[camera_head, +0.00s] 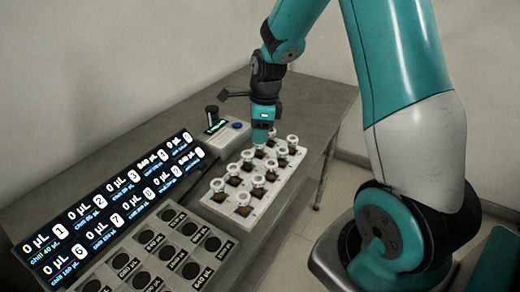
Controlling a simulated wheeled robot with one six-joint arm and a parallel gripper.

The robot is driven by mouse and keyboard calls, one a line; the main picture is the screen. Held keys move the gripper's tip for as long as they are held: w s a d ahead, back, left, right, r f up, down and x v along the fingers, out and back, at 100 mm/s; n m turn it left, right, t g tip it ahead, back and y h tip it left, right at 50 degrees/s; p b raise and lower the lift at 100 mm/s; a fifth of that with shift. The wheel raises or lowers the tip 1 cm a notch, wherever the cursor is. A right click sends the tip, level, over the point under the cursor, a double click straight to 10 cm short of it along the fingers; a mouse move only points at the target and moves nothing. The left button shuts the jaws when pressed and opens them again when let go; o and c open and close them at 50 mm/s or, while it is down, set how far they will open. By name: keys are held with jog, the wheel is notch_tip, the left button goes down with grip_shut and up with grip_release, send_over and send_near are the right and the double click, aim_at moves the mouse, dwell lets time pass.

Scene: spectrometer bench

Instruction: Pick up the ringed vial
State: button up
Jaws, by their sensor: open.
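A white rack (262,206) on the bench holds two rows of small vials with pale round tops and amber contents. One vial (292,141) stands at the far right end and another vial (243,201) at the near end. I cannot tell at this size which vial carries the ring. My gripper (261,141) points down over the far end of the rack, close above the vials there. It is open, and I see no vial held in it. Its fingertips are small and partly hide the vials behind them, so I cannot tell whether it touches one.
A dark display panel (105,205) with numbered µL readouts stands left of the rack. A tray (212,230) with labelled round wells lies in front. A grey-white device (221,140) with a blue button and dark cylinder (212,115) sits behind. Bare bench (315,105) shows at the back right.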

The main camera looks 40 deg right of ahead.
aim_at(259, 147)
jog(key=shift+f+p, duration=0.55)
jog(key=shift+f, duration=2.25)
jog(key=c, duration=0.7)
